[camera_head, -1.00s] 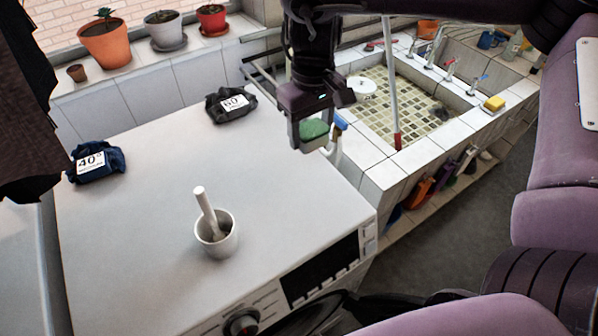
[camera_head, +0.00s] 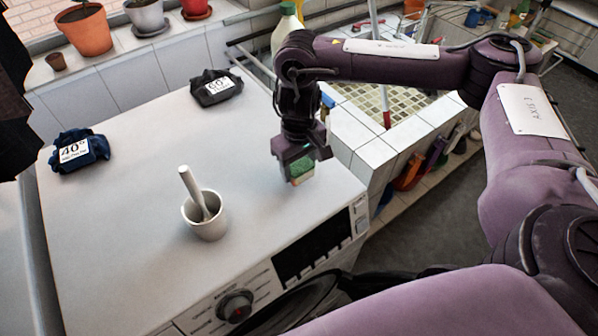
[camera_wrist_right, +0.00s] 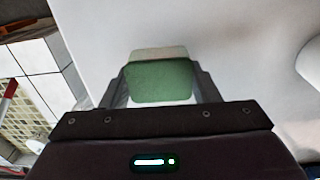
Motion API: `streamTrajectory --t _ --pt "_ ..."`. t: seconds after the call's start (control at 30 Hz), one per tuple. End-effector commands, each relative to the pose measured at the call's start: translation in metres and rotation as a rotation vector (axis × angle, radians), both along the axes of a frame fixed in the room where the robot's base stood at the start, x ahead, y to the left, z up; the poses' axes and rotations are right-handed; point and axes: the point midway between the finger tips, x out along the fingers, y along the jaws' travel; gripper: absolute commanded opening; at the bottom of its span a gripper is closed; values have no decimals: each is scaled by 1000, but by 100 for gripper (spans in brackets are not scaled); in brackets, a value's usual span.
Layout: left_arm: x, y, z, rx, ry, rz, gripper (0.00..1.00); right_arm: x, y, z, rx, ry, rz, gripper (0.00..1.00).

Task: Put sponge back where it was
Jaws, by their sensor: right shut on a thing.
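My right gripper (camera_head: 297,172) is shut on a green sponge (camera_head: 302,167) with a pale layer. It is low over the right front part of the white washing machine top (camera_head: 130,215); I cannot tell whether the sponge touches the surface. In the right wrist view the sponge (camera_wrist_right: 160,80) sits between the two fingers (camera_wrist_right: 160,88), its pale edge at the far end, with the white top beyond it. My left gripper is not in view.
A white mortar with pestle (camera_head: 206,222) stands left of my right gripper. Dark folded cloths labelled 60° (camera_head: 213,88) and 40° (camera_head: 77,150) lie farther back and left.

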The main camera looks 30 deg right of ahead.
Motion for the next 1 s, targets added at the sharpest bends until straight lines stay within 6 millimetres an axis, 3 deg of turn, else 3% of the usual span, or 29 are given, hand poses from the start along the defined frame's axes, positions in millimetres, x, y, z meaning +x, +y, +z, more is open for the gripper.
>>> streamTrajectory --t 0.03,0.17,0.57,0.6,0.73,0.77,1.0 --pt "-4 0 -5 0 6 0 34 -1 0 -12 0 4 -1 31" --pt "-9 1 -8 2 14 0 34 -1 0 -24 1 3 0 31" --pt "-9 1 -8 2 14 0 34 0 0 -27 0 1 0 31" --pt "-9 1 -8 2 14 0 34 0 0 -28 0 1 0 57" --pt "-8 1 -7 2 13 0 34 0 0 -27 0 0 0 74" --pt "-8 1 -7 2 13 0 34 0 0 -27 0 0 0 77" --pt "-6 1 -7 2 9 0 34 0 0 -27 0 0 1 77"
